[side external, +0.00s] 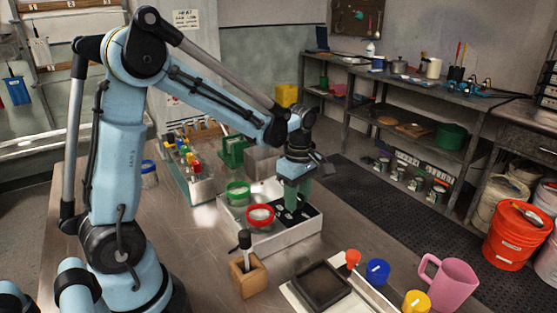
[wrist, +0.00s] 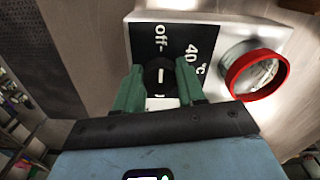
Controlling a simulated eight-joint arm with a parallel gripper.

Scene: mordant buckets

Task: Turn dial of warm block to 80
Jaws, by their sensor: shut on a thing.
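The warm block is a white box (side external: 295,238) with a black panel; it also shows in the wrist view (wrist: 207,17). The wrist view shows "off" and "40 °C" printed on the panel. The black round dial (wrist: 153,76) has a white line, upright in that view and roughly toward "off". My gripper (wrist: 159,80) has its green fingers on either side of the dial, shut on it. In the side view my gripper (side external: 293,195) points down at the panel and hides the dial. No 80 mark is readable; part of the panel is hidden behind the fingers.
A red-rimmed jar (side external: 260,217) and a green-rimmed jar (side external: 238,193) sit in the block beside my gripper. A wooden holder (side external: 248,279), a black tray (side external: 321,286), a blue cup (side external: 377,271) and a pink jug (side external: 452,285) stand nearer the camera. A bottle rack (side external: 194,181) stands behind.

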